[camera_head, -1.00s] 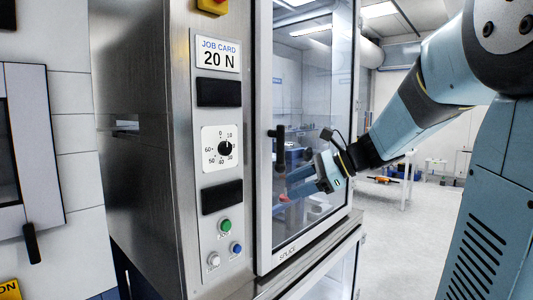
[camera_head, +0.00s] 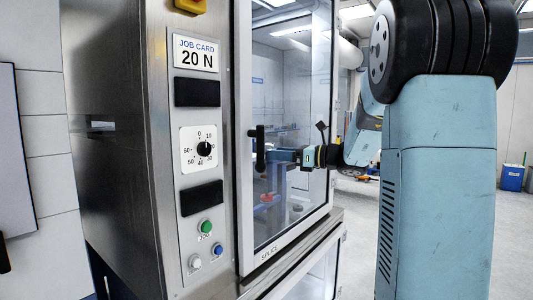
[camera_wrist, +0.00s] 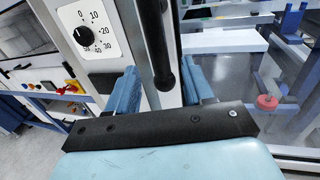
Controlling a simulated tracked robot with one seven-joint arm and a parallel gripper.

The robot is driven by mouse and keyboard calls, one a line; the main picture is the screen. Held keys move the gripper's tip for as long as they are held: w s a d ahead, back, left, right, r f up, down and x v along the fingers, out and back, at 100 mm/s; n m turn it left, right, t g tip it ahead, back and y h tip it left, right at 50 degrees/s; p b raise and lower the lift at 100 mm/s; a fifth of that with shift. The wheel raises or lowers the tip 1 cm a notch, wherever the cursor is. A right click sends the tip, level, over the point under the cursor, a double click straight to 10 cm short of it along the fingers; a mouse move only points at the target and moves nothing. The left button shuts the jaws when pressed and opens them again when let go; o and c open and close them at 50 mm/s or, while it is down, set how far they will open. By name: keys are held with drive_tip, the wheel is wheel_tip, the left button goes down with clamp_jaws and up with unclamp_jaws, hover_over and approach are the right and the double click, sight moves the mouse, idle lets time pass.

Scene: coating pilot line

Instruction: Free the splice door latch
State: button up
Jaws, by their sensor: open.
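The splice door (camera_head: 290,215) is a glass panel in a pale frame and looks shut. Its latch is a black upright handle (camera_head: 257,148) on the left side of the frame. In the wrist view the handle (camera_wrist: 160,50) runs down between my two blue fingers. My gripper (camera_head: 274,156) is open, level with the handle and just right of it in the head view. It also shows in the wrist view (camera_wrist: 162,88), with a finger on each side of the handle. I cannot tell whether either finger touches it.
Left of the door, the steel panel holds a job card (camera_head: 196,55) reading 20 N, a dial (camera_head: 203,149), and a green button (camera_head: 206,226) above blue and white ones. A red knob (camera_wrist: 267,102) shows at the glass.

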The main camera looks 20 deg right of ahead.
sight(260, 152)
drive_tip(key=x, duration=0.7)
drive_tip(key=shift+w+a, duration=0.1)
drive_tip(key=shift+a, duration=0.05)
drive_tip(key=shift+c, duration=0.4)
clamp_jaws()
